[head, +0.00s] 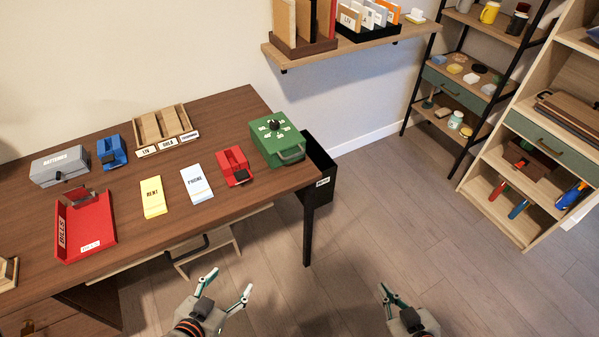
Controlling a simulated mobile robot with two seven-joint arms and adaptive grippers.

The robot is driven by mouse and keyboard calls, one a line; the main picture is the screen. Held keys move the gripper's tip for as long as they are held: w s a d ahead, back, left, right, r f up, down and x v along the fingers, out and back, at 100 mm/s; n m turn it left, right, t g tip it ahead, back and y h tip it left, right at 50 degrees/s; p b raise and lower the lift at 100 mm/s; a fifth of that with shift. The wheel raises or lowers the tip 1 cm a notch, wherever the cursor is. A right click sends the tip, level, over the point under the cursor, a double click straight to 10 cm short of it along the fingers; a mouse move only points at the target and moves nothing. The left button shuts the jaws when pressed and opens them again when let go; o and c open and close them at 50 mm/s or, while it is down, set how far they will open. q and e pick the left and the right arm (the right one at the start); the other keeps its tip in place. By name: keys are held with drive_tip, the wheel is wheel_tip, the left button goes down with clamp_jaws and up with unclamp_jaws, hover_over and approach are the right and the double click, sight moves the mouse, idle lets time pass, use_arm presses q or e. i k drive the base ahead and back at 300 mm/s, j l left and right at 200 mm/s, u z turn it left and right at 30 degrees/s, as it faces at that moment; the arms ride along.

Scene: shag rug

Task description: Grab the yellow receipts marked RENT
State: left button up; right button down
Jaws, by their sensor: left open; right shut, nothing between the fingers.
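The yellow receipts marked RENT (152,198) lie flat on the brown desk (130,225), left of the white-and-blue papers marked PHONE (196,184). My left gripper (230,281) is open and empty, in front of the desk's front edge, below and right of the yellow receipts in the picture. My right gripper (384,290) is shut and empty, further right over the floor. Neither gripper touches the receipts.
A red BILLS tray (86,228) stands left of the receipts. Behind are a grey BATTERIES box (60,165), a blue device (111,152) and a wooden sorter (165,130). A red device (233,166) and green box (277,138) stand right. An open drawer (205,245) juts out in front.

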sight(155, 200)
drive_tip(key=u, duration=1.3)
drive_tip(key=l, duration=0.5)
drive_tip(key=i+z, duration=0.05)
